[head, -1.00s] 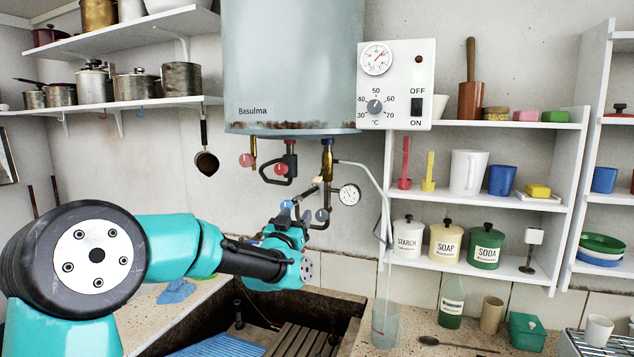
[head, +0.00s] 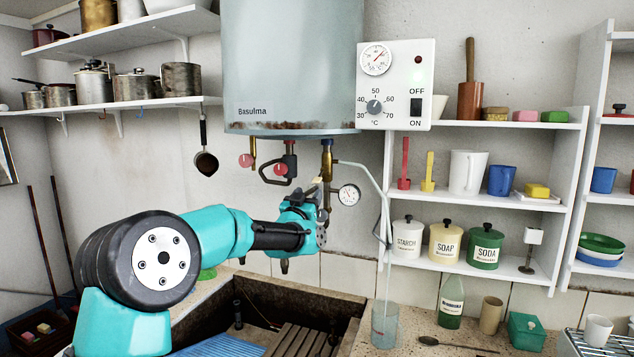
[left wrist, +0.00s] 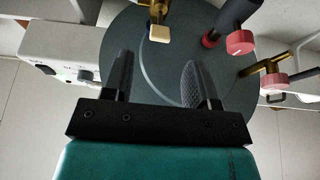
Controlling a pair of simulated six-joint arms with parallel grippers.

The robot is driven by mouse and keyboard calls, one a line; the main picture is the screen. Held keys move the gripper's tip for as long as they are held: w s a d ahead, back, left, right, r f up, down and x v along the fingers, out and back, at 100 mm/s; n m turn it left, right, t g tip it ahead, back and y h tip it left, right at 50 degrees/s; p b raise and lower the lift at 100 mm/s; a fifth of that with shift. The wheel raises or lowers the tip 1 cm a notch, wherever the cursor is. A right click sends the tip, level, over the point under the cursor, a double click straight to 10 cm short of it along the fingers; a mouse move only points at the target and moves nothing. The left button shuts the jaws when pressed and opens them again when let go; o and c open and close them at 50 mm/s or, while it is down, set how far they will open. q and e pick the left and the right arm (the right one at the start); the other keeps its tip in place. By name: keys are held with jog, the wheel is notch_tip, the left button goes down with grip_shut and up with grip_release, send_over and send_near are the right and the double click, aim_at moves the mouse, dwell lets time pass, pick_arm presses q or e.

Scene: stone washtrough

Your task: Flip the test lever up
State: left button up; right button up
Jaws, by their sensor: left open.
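The test lever shows in the left wrist view as a cream-tipped handle (left wrist: 159,33) on a brass fitting under the boiler, beyond and between my fingertips. In the head view the cream tip (head: 318,180) is small and mostly hidden behind my gripper. My left gripper (head: 322,212) is just below the brass pipe and left of the pressure gauge (head: 349,195). In the left wrist view its two dark fingers (left wrist: 157,75) are apart with nothing between them. The lever appears apart from the fingers. My right gripper is not in view.
The grey boiler (head: 290,65) hangs above, with red valve knobs (left wrist: 240,42) beside the lever's fitting. A thin pipe (head: 378,195) runs down to a glass beaker (head: 385,325) at the right. The stone trough (head: 270,300) lies below.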

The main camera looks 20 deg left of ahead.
aim_at(317, 178)
pick_arm(q)
jog(key=shift+x, duration=4.1)
grip_shut()
